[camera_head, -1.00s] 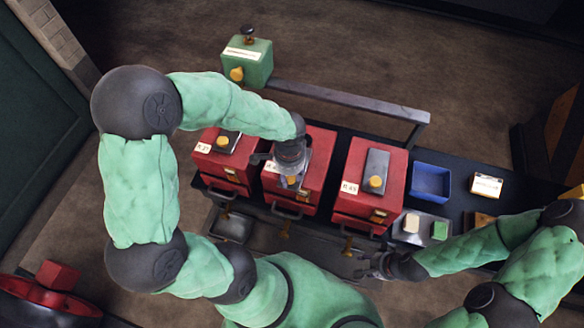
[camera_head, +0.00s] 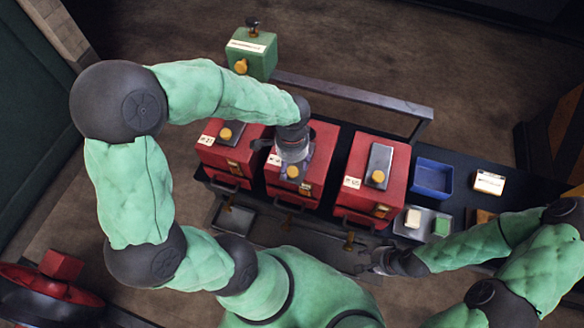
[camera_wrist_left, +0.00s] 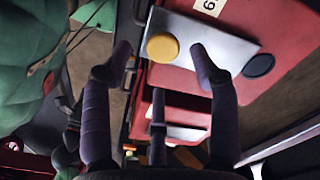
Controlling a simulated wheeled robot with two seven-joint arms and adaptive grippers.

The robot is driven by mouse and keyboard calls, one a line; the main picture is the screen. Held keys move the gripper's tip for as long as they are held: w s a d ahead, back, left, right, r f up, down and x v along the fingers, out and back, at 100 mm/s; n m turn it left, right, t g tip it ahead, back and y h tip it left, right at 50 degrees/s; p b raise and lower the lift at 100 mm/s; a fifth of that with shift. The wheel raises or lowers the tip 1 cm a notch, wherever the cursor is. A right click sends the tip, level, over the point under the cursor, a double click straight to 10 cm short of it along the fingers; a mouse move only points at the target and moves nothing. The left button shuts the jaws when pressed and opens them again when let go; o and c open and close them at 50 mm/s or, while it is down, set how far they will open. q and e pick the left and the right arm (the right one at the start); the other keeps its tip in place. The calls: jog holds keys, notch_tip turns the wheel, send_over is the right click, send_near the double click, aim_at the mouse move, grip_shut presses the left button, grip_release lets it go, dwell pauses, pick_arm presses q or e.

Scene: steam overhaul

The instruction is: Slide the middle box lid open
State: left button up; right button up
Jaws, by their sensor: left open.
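The middle red box (camera_head: 318,150) stands between two similar boxes. Its lid is a grey metal plate with a yellow knob (camera_head: 292,172), mostly hidden under my gripper in the head view. In the left wrist view the lid (camera_wrist_left: 217,42) lies flat on the red top, with its knob (camera_wrist_left: 162,47) near one end and a dark round spot by the other. My left gripper (camera_wrist_left: 165,55) is open, its fingers apart on either side of the knob and not closed on it. My right gripper (camera_head: 372,265) is low, in front of the right box; its finger opening is unclear.
The left red box (camera_head: 232,160) and right red box (camera_head: 372,200) stand beside the middle one. A blue bin (camera_head: 433,178) and a tray with small blocks (camera_head: 428,225) are to the right. A rail (camera_head: 350,94) runs behind, near a green box (camera_head: 251,58).

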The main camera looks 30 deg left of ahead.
pick_arm(q)
notch_tip(320, 180, up, 8)
dwell(0.4)
dwell(0.4)
